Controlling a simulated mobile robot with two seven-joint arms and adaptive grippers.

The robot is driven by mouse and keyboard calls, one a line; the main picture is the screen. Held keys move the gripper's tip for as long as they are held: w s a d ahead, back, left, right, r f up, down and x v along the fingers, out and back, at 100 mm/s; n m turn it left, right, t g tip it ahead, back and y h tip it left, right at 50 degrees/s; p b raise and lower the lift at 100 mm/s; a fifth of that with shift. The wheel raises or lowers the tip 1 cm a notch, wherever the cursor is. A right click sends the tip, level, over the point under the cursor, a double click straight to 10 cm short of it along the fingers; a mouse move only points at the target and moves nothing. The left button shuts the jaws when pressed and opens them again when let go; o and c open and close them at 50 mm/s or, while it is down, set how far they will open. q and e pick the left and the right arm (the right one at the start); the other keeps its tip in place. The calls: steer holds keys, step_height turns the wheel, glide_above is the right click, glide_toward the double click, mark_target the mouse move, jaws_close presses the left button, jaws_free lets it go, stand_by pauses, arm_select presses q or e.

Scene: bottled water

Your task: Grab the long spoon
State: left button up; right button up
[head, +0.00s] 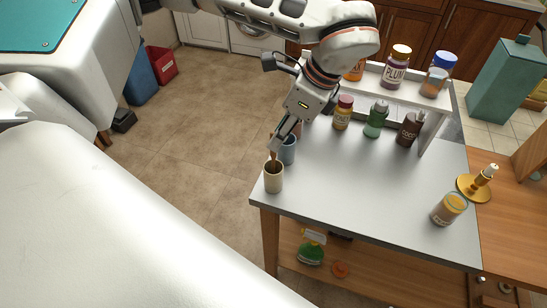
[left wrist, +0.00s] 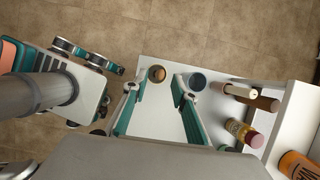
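In the left wrist view the cream cup (left wrist: 157,73) shows from above with brown inside; the spoon's shape is not clear there. My left gripper (head: 286,133) points down just above the cup, close to the handle's top. In the left wrist view its two teal fingers (left wrist: 155,86) are apart, with the cup showing near the gap between their tips. Whether the fingers touch the handle cannot be told. My right gripper is not in view.
A blue cup (head: 288,150) stands right behind the cream cup. Bottles, including a green one (head: 375,119), stand before a white shelf (head: 420,98) with jars. A jar (head: 449,209) and a candle holder (head: 475,187) are at the right. The table's middle is clear.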

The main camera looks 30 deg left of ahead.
mark_target(273, 158)
arm_select(q)
steer(key=shift+d+p+x, duration=0.15)
steer(key=shift+p+x, duration=0.1)
steer(key=shift+x, duration=1.1)
steer(key=shift+d+p+x, duration=0.15)
steer(key=shift+p+x, duration=0.1)
steer(key=shift+x, duration=1.15)
jaws_close()
